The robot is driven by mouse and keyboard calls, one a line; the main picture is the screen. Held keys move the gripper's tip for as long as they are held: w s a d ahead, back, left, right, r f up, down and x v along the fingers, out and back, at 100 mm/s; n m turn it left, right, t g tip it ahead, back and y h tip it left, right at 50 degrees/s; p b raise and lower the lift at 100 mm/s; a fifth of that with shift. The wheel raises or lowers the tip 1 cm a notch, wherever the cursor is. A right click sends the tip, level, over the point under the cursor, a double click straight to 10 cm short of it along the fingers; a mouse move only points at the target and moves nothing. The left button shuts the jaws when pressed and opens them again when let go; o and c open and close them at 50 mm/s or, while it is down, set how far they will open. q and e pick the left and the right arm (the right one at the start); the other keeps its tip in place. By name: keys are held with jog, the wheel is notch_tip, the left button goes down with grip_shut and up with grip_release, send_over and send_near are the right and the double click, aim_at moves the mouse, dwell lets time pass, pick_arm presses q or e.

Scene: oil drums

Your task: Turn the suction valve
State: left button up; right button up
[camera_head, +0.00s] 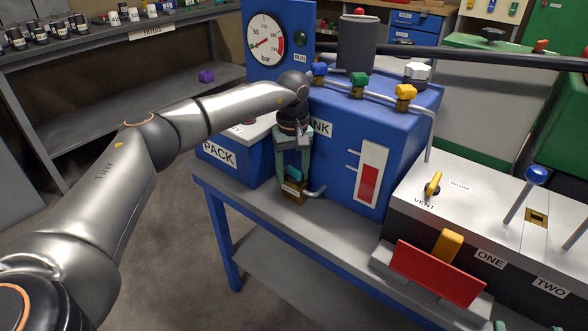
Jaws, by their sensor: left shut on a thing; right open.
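A pressure gauge (265,37) stands behind the tank. Blue, green and yellow valves (405,93) line the pipe on top. A bench box with a yellow VENT lever (433,185), blue-knobbed lever (537,175) and red plate (436,272) is at right. The blue PACK box (228,158) is at left.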

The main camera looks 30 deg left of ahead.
aim_at(295, 169)
pick_arm(q)
jog(key=o, duration=0.4)
jog(key=shift+s+d, duration=0.1)
jog(key=shift+d, duration=0.35)
jog(key=shift+c, duration=0.4)
notch_tip(295, 169, up, 6)
jog(key=p, duration=0.5)
jog(key=shift+p, duration=0.4)
jog(key=shift+r, duration=0.2)
jog(key=shift+a+f, duration=0.1)
